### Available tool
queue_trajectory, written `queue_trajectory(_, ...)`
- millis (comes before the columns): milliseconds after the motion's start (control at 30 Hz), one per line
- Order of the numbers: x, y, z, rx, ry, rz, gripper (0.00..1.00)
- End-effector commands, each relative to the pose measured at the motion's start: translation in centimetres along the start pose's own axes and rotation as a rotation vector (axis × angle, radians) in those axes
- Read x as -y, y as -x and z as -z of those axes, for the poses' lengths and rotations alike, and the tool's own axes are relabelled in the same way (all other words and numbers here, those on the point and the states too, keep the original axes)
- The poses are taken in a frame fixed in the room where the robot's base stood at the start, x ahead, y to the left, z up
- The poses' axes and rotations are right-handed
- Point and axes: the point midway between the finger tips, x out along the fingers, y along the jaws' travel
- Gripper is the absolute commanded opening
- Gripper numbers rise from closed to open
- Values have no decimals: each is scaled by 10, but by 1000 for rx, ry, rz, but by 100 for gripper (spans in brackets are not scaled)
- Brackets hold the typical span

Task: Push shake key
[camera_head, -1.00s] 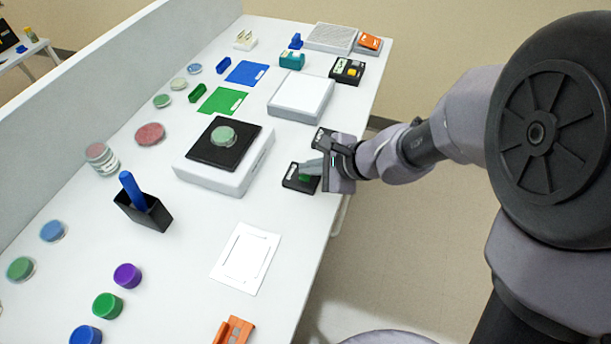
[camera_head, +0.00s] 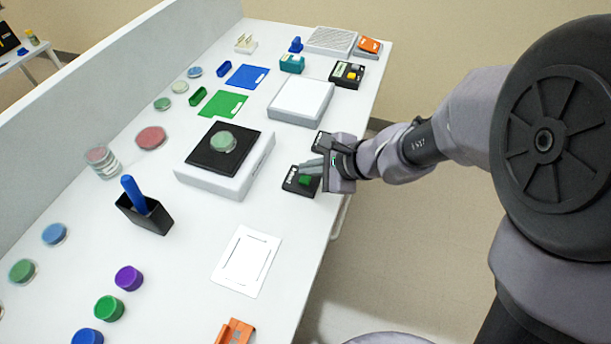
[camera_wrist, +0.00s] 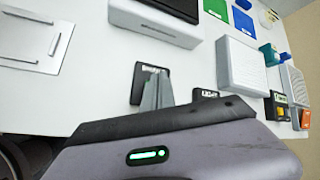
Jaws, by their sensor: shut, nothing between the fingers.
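A small black key box (camera_head: 291,181) with a green button (camera_head: 306,181) lies near the table's right edge. White lettering runs along it, too small to read surely. My gripper (camera_head: 313,168) is shut and empty, its fingertips just above and behind the green button; I cannot tell if they touch. In the wrist view the fingers (camera_wrist: 157,93) hide most of the key box (camera_wrist: 138,82). Left of it stands a white device (camera_head: 215,183) with a black top plate (camera_head: 200,157) carrying a green-topped dish (camera_head: 223,141).
A second black box, labelled LIGHT in the wrist view (camera_wrist: 208,94), sits just behind my gripper and is partly hidden. A white block (camera_head: 302,98) stands farther back. A white plate (camera_head: 246,261) lies in front; the table between is clear.

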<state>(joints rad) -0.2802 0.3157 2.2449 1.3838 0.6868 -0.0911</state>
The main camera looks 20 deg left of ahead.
Motion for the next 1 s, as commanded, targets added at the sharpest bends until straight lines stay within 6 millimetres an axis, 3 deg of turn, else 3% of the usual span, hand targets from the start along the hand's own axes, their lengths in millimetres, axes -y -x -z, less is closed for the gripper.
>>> queue_trajectory(333, 3, 5, -3, 0, 0, 0, 0)
queue_trajectory(733, 32, 43, -32, 0, 0, 1, 0)
queue_trajectory(1000, 31, 42, -31, 0, 0, 0, 0)
